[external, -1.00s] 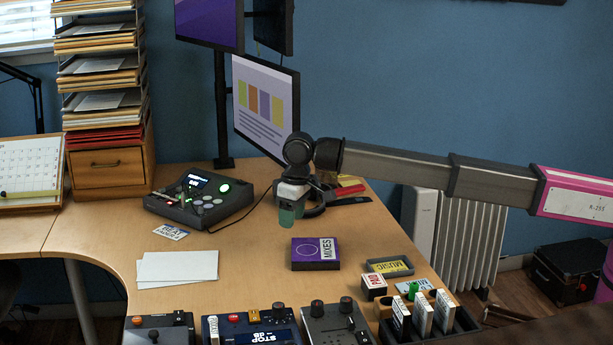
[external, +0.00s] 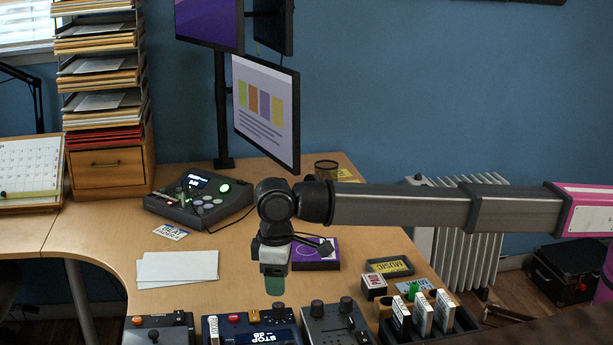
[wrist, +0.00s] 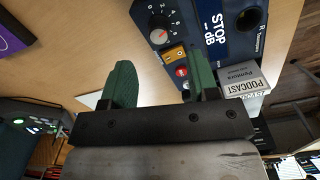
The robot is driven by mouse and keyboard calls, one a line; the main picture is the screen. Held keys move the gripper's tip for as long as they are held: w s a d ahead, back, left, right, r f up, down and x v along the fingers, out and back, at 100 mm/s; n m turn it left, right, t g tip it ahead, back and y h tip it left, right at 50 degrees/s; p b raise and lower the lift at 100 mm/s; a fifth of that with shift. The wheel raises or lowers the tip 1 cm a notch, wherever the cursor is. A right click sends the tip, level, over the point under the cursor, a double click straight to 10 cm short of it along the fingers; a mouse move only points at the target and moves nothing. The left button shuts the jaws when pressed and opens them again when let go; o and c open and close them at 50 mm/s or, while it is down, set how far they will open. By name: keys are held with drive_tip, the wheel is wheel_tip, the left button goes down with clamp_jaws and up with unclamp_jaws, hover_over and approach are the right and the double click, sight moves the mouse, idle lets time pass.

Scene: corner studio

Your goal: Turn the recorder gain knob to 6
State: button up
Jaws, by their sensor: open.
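The recorder is a navy-blue box (external: 267,337) with a "STOP dB" display at the near edge of the desk; it also shows in the wrist view (wrist: 190,22). Its black gain knob (wrist: 160,29) sits in a numbered dial, beside an orange button (wrist: 175,54) and a red one (wrist: 182,72). The pointer's exact reading is too small to tell. In the external view the knob (external: 278,309) is just below my fingertips. My gripper (external: 274,287) hangs above the recorder, open and empty. In the wrist view its green fingers (wrist: 162,78) are apart, with the knob beyond them.
Upright cards (external: 422,315) stand farther right. The purple MIXES box (external: 318,258) is behind my gripper. White paper (external: 178,268) lies on the left.

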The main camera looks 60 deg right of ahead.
sight(277, 311)
wheel_tip(277, 311, down, 7)
drive_tip(key=shift+d+f, duration=0.1)
drive_tip(key=shift+f, duration=0.1)
idle(0.3)
drive_tip(key=c, duration=0.9)
